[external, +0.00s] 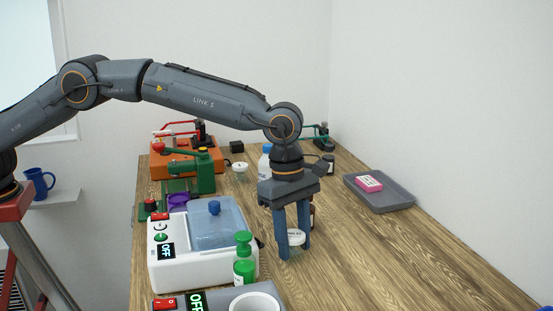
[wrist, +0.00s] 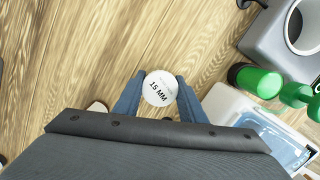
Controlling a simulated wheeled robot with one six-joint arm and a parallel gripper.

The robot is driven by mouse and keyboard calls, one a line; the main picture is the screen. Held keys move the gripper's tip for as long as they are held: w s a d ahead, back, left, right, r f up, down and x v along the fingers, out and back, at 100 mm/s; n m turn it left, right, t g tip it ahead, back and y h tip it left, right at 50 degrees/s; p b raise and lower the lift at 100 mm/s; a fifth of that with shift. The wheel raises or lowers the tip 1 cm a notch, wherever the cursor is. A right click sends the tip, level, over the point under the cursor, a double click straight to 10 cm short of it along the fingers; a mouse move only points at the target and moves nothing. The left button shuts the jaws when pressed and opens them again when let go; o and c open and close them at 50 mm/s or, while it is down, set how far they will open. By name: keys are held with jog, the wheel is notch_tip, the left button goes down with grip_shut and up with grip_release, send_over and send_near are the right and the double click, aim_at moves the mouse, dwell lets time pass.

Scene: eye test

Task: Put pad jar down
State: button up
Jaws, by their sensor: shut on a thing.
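My gripper (external: 295,252) points down over the wooden table, its blue fingers shut on the pad jar (external: 296,238). The jar is small and pale with a white lid, and sits between the fingers near their tips. In the wrist view, the round lid of the jar (wrist: 159,88) reads "15 MM" and lies between the two fingertips of my gripper (wrist: 157,94). The jar looks upright and close above or on the table; I cannot tell whether its base touches. The fingers partly hide its sides.
Left of the gripper stand a white machine (external: 163,268) with a blue lid and a green pump bottle (external: 244,268). A grey device (external: 222,297) is in front. A grey tray (external: 393,199) holds a pink box (external: 369,184). The table (external: 385,262) is clear to the right.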

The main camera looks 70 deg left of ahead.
aim_at(289, 231)
jog(key=shift+f, duration=0.15)
jog(key=shift+f, duration=0.1)
jog(key=o, duration=1.1)
jog(key=shift+c, duration=0.2)
jog(key=shift+o, duration=0.4)
notch_tip(289, 231, up, 12)
jog(key=a+b, duration=0.1)
jog(key=b, duration=0.1)
jog(key=shift+s+a, duration=0.3)
jog(key=shift+s, duration=0.05)
